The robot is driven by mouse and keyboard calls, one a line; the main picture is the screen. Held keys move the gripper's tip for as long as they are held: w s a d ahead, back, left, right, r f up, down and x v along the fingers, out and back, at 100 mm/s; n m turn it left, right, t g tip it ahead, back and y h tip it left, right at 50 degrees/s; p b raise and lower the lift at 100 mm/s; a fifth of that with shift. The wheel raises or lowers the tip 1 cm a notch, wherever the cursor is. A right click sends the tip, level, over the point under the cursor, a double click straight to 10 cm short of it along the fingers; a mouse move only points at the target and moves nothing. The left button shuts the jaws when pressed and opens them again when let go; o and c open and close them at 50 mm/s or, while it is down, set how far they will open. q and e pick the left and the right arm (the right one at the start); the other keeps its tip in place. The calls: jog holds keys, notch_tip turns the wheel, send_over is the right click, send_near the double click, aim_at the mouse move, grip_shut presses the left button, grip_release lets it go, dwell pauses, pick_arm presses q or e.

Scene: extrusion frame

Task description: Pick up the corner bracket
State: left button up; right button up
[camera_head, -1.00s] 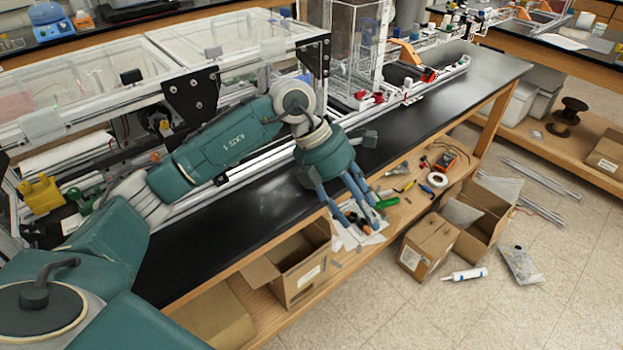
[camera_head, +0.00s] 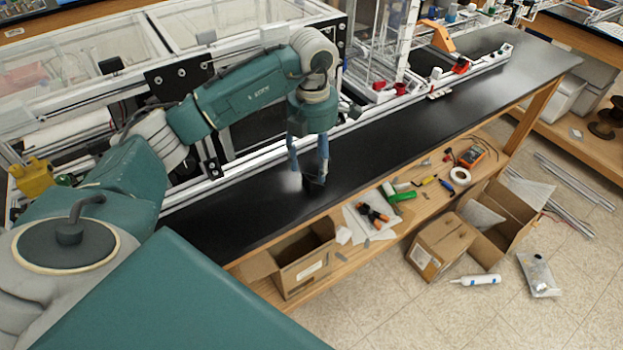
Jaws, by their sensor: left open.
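My left gripper (camera_head: 308,176) hangs from the left arm over the black worktop (camera_head: 375,160), with its fingers pointing down. It is open, with a gap between its blue-grey fingers. A small dark shape (camera_head: 313,187) shows at the fingertips, low over or on the worktop. It may be the corner bracket or only the dark finger ends; black on black, I cannot tell which. Whether the fingers touch it is not clear. My right gripper is not in view.
The aluminium extrusion frame with a black bolted plate (camera_head: 180,76) stands behind the arm. Worktop to the right is mostly clear. Pliers (camera_head: 374,215), green tool (camera_head: 402,196) and tape (camera_head: 460,176) lie on the lower shelf. Cardboard boxes (camera_head: 440,246) stand at the front.

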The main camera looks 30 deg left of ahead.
aim_at(311, 178)
pick_arm(q)
jog(key=shift+w+f, duration=0.1)
jog(key=shift+f, duration=0.3)
jog(key=f+p, duration=0.2)
jog(key=f, duration=0.2)
jog(key=shift+a+f+p, duration=0.15)
jog(key=shift+a+p, duration=0.05)
jog(key=shift+p, duration=0.1)
jog(key=shift+f, duration=0.35)
jog(key=shift+w, duration=0.1)
jog(key=shift+c, duration=1)
jog(key=c, duration=0.8)
jog(key=shift+c, duration=1.4)
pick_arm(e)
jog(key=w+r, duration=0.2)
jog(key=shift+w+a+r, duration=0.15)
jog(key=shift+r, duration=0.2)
